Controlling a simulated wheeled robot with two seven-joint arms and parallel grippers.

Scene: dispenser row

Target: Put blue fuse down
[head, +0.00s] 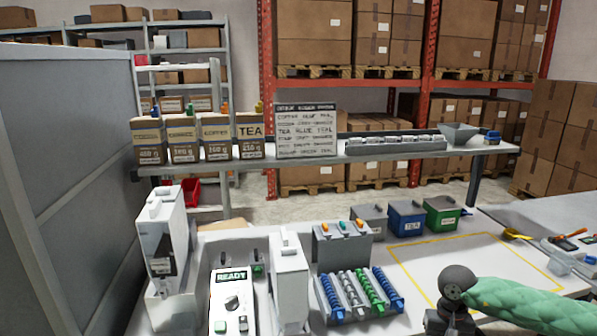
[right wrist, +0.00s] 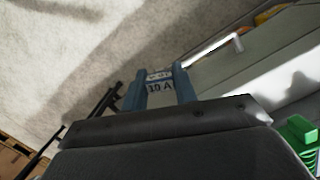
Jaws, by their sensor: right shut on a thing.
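The fuse cannot be made out in the head view. My left gripper is in neither view.
A yellow-outlined area (head: 425,245) on the table is mostly bare. Grey, blue (head: 406,219) and green (head: 442,214) bins stand behind. Tools (head: 567,245) lie at the right.

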